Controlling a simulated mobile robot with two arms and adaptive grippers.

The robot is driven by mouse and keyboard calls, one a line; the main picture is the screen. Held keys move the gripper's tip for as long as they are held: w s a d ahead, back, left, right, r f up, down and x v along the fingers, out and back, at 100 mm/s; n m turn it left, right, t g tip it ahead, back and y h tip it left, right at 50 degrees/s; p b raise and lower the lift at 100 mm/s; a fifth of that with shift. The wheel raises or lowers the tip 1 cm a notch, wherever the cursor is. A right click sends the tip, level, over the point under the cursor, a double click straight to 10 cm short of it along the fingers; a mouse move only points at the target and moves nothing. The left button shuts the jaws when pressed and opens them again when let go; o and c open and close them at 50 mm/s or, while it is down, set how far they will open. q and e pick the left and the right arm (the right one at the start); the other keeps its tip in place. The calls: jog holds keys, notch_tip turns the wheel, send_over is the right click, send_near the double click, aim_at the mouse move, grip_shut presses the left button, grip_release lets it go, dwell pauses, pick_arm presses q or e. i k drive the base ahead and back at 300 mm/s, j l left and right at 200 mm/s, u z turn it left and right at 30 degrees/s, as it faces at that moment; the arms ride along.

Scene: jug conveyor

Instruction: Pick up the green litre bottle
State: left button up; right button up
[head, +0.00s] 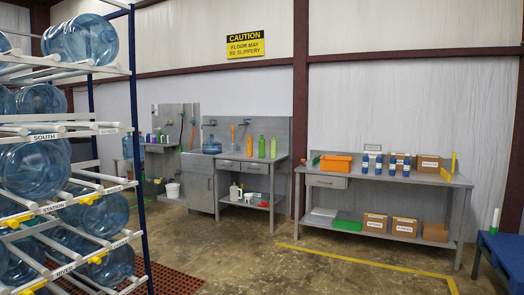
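Two green bottles stand upright side by side on the grey sink counter against the far wall, the left one (262,147) and the right one (273,148). They look alike at this distance, and I cannot read any label. An orange bottle (249,146) stands just left of them. More small bottles, one of them green (159,136), stand on a farther station to the left, too small to tell their size. Neither of my grippers is in view.
A blue rack (137,150) of large water jugs fills the left side. A grey workbench (330,223) with boxes and an orange bin (336,163) stands right of the sink counter (228,158). A blue pallet-like stand (505,250) is at far right. The middle floor is clear.

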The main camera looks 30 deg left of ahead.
aim_at(261, 140)
jog(key=i+j+u, duration=0.35)
jog(key=i, duration=0.25)
jog(key=i+j+u, duration=0.4)
jog(key=i, duration=0.2)
jog(key=i+u, duration=0.35)
jog(key=i, duration=4.3)
jog(key=i+j+z, duration=0.15)
jog(key=i+z, duration=0.25)
jog(key=i, duration=0.2)
jog(key=i+j+z, duration=0.35)
jog(key=i, duration=0.2)
jog(key=i+j+z, duration=0.4)
jog(key=i+j, duration=0.05)
jog(key=i, duration=0.05)
